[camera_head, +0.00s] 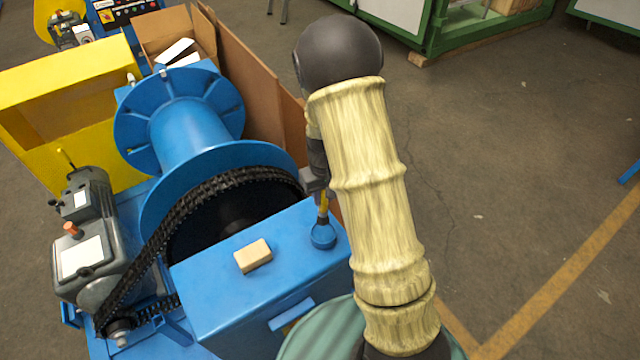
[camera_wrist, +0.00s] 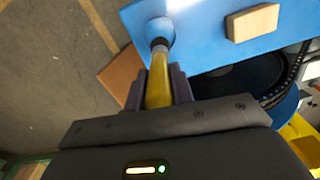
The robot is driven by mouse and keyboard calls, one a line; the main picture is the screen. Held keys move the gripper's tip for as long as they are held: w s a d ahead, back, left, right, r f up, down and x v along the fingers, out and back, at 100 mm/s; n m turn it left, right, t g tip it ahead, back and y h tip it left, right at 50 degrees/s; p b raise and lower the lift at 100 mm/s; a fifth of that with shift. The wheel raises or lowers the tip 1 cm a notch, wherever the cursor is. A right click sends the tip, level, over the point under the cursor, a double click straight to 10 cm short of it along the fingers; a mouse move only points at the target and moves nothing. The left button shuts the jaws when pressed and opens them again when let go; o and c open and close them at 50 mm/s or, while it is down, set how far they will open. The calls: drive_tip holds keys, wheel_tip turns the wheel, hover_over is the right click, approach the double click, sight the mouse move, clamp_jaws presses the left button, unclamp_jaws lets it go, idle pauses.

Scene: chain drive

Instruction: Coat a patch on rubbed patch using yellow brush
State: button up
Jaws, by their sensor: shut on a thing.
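The yellow brush (camera_wrist: 159,82) is between the two fingers of my gripper (camera_wrist: 155,92) in the wrist view, and the gripper is shut on its handle. In the head view my gripper (camera_head: 318,180) hangs at the right end of the blue box, partly hidden by my arm. The brush (camera_head: 323,207) points down to a small round blue pot (camera_head: 323,236) on the box top. Its dark lower end meets the pot (camera_wrist: 160,32) in the wrist view; I cannot tell whether the bristles are inside. I cannot make out a rubbed patch.
A beige block (camera_head: 253,256) lies on the blue box top (camera_head: 222,290), left of the pot. A black chain (camera_head: 150,245) runs around a large wheel beside the blue drum (camera_head: 190,140). A cardboard box (camera_head: 235,70) stands behind.

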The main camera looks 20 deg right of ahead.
sight(323, 211)
drive_tip(key=shift+w, duration=0.1)
idle(0.3)
drive_tip(key=shift+f+b, duration=2.35)
drive_tip(key=shift+f, duration=0.65)
drive_tip(key=shift+s+f+b, duration=0.2)
drive_tip(key=shift+f+b, duration=0.2)
drive_tip(key=shift+f, duration=0.2)
drive_tip(key=shift+r+p, duration=2.75)
drive_tip(key=shift+r, duration=0.85)
